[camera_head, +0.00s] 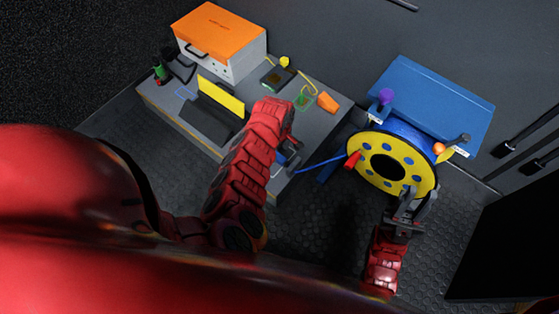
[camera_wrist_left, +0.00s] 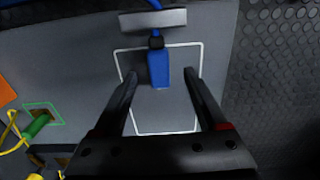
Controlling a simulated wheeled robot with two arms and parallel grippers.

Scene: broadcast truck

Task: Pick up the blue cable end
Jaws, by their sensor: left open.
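The blue cable end (camera_wrist_left: 158,68) is a blue block-shaped connector with a black collar. It lies inside a white outline on the grey bench top in the left wrist view. In the head view only a bit of it (camera_head: 281,158) shows beside my left gripper (camera_head: 290,155). In the left wrist view my left gripper (camera_wrist_left: 161,74) is open, its fingertips on either side of the connector with gaps; contact is not visible. The blue cable (camera_head: 322,164) runs to the yellow reel (camera_head: 362,143). My right gripper (camera_head: 408,203) is at the reel's lower right rim; its jaws are unclear.
A grey bar (camera_wrist_left: 153,20) crosses the cable just beyond the connector. The bench (camera_head: 330,122) also holds an orange-topped case (camera_head: 222,32), a yellow-and-black panel (camera_head: 221,97), a green item (camera_head: 303,100) and an orange piece (camera_head: 328,102). A blue stand (camera_head: 435,95) is behind the reel.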

